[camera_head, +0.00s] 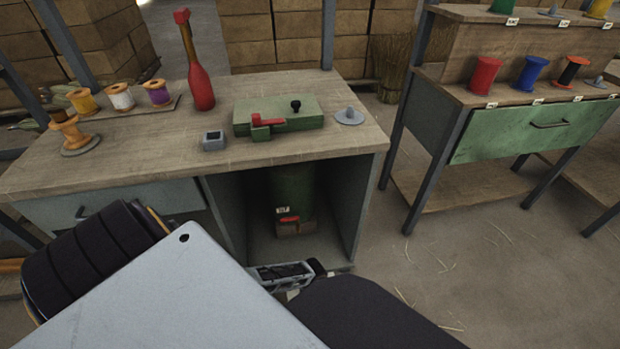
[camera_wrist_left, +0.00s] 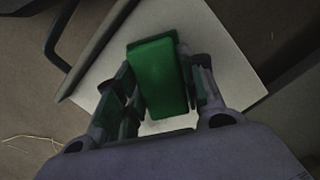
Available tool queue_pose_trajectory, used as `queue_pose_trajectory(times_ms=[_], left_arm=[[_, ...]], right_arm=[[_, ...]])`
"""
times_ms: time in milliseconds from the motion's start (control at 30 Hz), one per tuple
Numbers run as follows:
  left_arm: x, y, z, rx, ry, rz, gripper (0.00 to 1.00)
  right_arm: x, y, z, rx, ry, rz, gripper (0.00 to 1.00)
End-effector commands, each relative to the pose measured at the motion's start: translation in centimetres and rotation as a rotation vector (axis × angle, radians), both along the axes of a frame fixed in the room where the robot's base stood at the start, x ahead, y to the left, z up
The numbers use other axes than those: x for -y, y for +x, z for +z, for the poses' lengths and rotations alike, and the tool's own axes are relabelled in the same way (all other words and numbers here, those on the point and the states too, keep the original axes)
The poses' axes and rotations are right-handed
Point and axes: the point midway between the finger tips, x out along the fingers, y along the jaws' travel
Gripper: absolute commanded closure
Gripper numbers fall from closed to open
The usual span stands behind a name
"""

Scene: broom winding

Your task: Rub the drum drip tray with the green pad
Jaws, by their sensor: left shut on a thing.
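In the left wrist view the green pad (camera_wrist_left: 158,78) is held between the fingers of my left gripper (camera_wrist_left: 165,85). The pad lies over a pale flat panel (camera_wrist_left: 225,60); I cannot tell whether they touch. In the head view a large pale grey panel (camera_head: 180,290) with a small hole fills the lower left and hides my left gripper. I cannot tell for sure that this is the drip tray. A gripper (camera_head: 282,272), seemingly my right, shows at the panel's right edge; its grip is unclear. The green drum (camera_head: 292,185) stands under the bench, with a red part low on its front.
The wooden workbench (camera_head: 180,140) carries thread spools, a red bottle (camera_head: 200,85), a grey box (camera_head: 213,140) and a green device (camera_head: 280,115). A shelf unit (camera_head: 530,130) with coloured spools stands at right. Floor between them is open, with loose straw.

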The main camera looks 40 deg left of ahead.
Motion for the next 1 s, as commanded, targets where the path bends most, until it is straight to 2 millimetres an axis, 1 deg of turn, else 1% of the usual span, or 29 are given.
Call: queue_pose_trajectory(times_ms=[33, 433, 833, 1000], left_arm=[[0.4, -0.5, 0.0, -0.005, -0.002, 0.0, 0.87], [1.9, -1.6, 0.2, -0.003, -0.001, 0.0, 0.87], [2.4, -1.9, 0.1, -0.007, -0.005, -0.001, 0.87], [2.8, -1.6, 0.0, -0.007, -0.007, -0.001, 0.87]], right_arm=[[0.0, 0.0, 0.4, 0.0, 0.0, 0.0, 1.0], [0.0, 0.0, 1.6, 0.0, 0.0, 0.0, 1.0], [0.0, 0.0, 1.6, 0.0, 0.0, 0.0, 1.0], [0.0, 0.0, 1.5, 0.0, 0.0, 0.0, 1.0]])
